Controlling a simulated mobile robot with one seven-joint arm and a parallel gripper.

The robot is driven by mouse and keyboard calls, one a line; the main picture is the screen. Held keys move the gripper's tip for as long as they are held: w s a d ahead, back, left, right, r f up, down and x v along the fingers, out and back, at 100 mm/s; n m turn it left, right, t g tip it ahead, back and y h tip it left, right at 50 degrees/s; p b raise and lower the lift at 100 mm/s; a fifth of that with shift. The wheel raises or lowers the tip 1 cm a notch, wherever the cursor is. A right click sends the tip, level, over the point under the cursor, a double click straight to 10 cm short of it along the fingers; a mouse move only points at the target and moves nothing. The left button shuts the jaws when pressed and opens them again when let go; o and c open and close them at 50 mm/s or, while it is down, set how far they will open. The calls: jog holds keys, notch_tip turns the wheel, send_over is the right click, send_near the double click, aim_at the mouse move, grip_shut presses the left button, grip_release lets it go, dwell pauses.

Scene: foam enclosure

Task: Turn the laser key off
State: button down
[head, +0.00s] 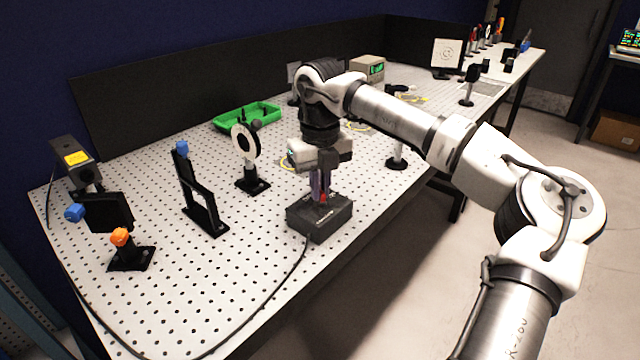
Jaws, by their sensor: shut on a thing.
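The laser key sits on top of a black control box (319,220) near the front edge of the perforated optical table. My gripper (320,195) points straight down over the box, with its fingers low at the box's top. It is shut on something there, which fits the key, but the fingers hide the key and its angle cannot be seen. A small red spot shows beside the fingertips. A black cable runs from the box to the front left of the table.
Optical mounts stand left of the box, including a round white-faced mount (244,140) and a tall black frame (200,195). A green tray (247,117) lies behind. A post (397,155) stands to the right. The table (255,240) is clear just left of the box.

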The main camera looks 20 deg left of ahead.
jog(key=n, duration=0.4)
jog(key=shift+r+n, duration=0.1)
jog(key=shift+n, duration=0.3)
dwell(0.4)
jog(key=c, duration=1.5)
grip_release()
jog(key=shift+c, duration=0.2)
notch_tip(320, 180, up, 14)
jog(key=shift+f, duration=0.2)
